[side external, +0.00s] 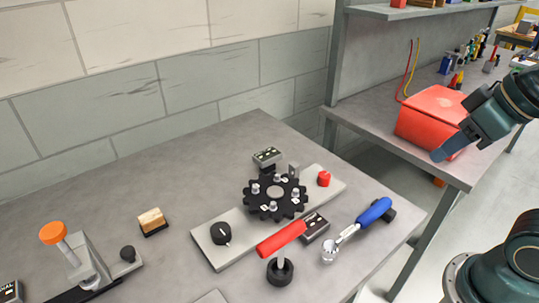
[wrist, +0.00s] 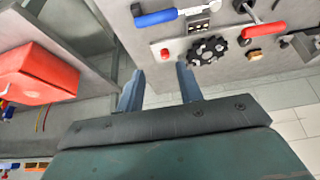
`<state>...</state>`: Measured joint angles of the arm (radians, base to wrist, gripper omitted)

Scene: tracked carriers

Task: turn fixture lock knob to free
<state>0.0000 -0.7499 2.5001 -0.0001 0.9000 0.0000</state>
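The lock knob (side external: 221,232) is a black round knob with a white pointer line, at the near left end of a grey fixture plate (side external: 238,253). A black toothed wheel (side external: 275,196) sits on the plate beside it, with a red button (side external: 323,178) at the far end. In the wrist view the toothed wheel (wrist: 207,52) is beyond my fingers, and the knob lies to its right, small and hard to make out. My gripper (side external: 447,152) is at the right, well away from the knob and above the floor side of the bench. Its two blue fingers (wrist: 160,85) are apart with nothing between them.
A red-handled tool (side external: 281,240) stands in front of the plate near the knob. A blue-handled tool (side external: 358,229) lies to its right. An orange-topped lever clamp (side external: 75,255) and a wooden-topped block (side external: 153,221) are left. A red bin (side external: 430,117) stands on the other bench.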

